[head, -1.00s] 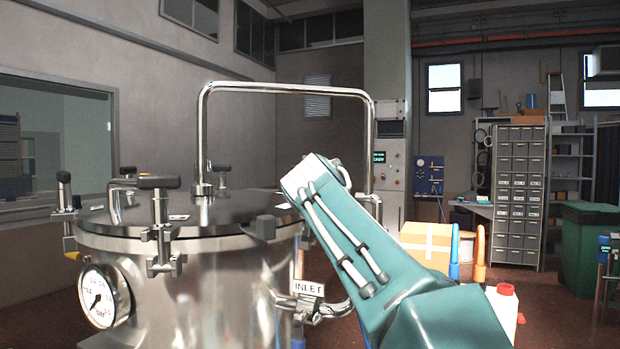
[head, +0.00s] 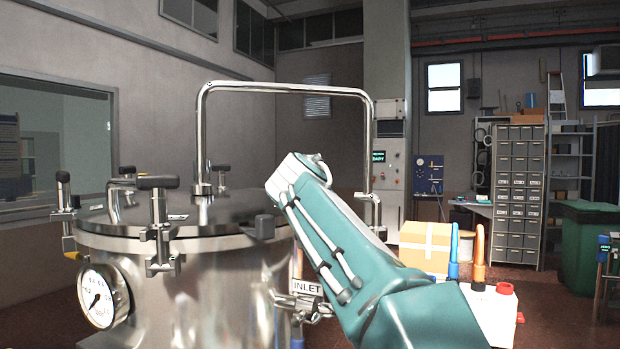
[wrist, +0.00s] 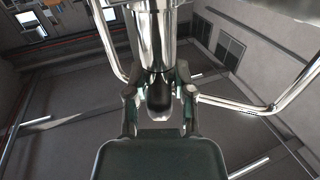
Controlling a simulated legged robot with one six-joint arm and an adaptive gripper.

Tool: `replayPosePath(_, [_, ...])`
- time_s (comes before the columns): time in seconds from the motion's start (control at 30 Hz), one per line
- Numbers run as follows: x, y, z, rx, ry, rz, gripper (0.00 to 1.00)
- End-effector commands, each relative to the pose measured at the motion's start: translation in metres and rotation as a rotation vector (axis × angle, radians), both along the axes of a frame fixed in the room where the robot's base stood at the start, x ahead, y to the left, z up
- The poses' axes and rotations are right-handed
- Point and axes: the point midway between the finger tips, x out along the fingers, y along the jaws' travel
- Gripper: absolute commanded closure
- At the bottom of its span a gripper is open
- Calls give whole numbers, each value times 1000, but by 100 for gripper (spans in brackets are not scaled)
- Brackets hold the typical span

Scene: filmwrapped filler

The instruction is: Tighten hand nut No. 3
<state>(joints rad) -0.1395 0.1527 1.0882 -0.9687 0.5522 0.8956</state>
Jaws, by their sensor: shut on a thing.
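The steel vessel (head: 230,285) stands at the left in the head view, with its lid (head: 225,212) on. Black T-shaped hand nuts show around the rim, one at the front (head: 158,183), one at the left (head: 64,178) and one at the back (head: 220,168). I cannot read which is No. 3. My gripper (wrist: 160,95) shows only in the wrist view; in the head view my arm hides it. Its two fingers are closed on a dark rounded handle (wrist: 159,92), seen end-on below a shiny steel part. It looks like a hand nut's bar.
A tall bent steel pipe (head: 285,88) arches over the lid. A pressure gauge (head: 103,296) and an INLET fitting (head: 305,288) jut from the vessel. A cardboard box (head: 426,246) and a white canister (head: 492,312) stand at the right.

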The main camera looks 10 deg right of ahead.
Motion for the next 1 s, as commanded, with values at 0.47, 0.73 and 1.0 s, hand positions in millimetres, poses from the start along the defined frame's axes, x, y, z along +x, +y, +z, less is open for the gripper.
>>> replayPosePath(0.47, [1,1,-1,0,-1,-123,100])
replayPosePath(0.73, [1,1,-1,0,0,-122,100])
replayPosePath(1.0, [1,1,-2,0,0,-121,100])
